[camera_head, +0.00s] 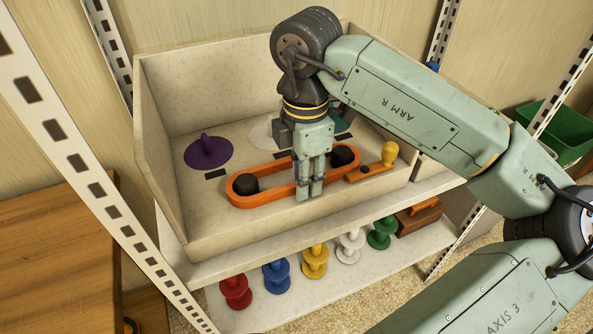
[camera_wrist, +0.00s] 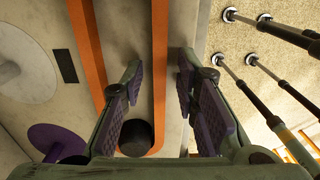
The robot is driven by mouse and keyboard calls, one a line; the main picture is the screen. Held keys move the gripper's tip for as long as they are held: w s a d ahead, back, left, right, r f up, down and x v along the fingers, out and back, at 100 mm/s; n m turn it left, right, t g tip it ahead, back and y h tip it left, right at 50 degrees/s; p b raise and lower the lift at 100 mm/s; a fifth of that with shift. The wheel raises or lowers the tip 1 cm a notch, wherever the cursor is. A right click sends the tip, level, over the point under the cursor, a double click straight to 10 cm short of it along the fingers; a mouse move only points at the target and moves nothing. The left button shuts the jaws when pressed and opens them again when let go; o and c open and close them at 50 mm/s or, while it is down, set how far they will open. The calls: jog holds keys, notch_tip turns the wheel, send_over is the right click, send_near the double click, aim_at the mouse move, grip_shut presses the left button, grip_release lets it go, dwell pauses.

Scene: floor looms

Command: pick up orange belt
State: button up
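The orange belt (camera_head: 265,197) is a long loop around two black posts, the left one (camera_head: 245,184) and the right one (camera_head: 342,155), on the beige tray floor. My gripper (camera_head: 310,192) points down at the loop's front strand, between the posts. In the wrist view, the belt (camera_wrist: 160,60) has one strand running between my open purple-padded fingers (camera_wrist: 160,85). One finger appears inside the loop and the other outside it. I see no contact with the belt. The left post also shows in the wrist view (camera_wrist: 136,138).
A purple knobbed disc (camera_head: 208,153) lies at the back left, and a white disc (camera_head: 265,133) lies behind the belt. An orange piece with a yellow knob (camera_head: 389,153) is close on the right. Tray walls (camera_head: 150,160) surround the area. Several coloured spools (camera_head: 277,276) stand on the lower shelf.

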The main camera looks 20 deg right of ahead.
grip_shut()
jog(key=shift+r, duration=0.1)
dwell(0.4)
